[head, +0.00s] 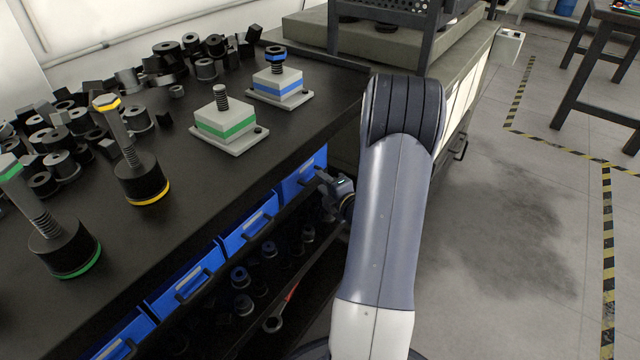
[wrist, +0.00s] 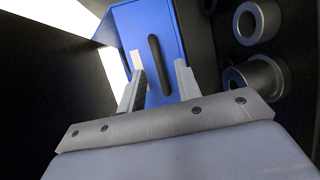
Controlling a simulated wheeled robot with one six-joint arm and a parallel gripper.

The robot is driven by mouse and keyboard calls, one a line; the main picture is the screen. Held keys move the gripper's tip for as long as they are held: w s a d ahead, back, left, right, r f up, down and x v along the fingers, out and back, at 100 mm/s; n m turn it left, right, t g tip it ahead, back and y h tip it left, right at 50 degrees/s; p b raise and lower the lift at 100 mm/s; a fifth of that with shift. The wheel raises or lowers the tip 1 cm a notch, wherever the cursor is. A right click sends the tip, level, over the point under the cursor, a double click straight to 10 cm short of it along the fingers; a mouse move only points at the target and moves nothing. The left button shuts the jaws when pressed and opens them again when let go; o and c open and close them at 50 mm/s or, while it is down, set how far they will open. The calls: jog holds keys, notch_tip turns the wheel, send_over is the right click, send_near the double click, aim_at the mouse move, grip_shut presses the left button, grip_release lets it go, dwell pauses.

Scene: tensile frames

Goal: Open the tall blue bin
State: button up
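A row of blue bins hangs under the dark workbench top. The one at the far right end, a blue bin (head: 301,178), looks taller than its neighbours. In the wrist view the blue bin (wrist: 178,30) fills the upper middle, with a dark upright handle (wrist: 160,62) on its front. My gripper (head: 322,177) is close in front of this bin. In the wrist view my gripper's fingers (wrist: 159,78) are apart, one on each side of the handle's lower end. I cannot tell whether either finger touches it. My arm hides part of the area right of the bin.
Other blue bins (head: 248,234) with dark handles continue to the left. Dark cylindrical parts (head: 240,278) and a red-handled tool (head: 279,312) lie below. The bench top (head: 235,165) carries fixtures and loose parts. Open floor (head: 510,220) is at the right.

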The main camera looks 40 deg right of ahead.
jog(key=shift+w+f, duration=0.2)
jog(key=shift+w, duration=0.8)
grip_shut()
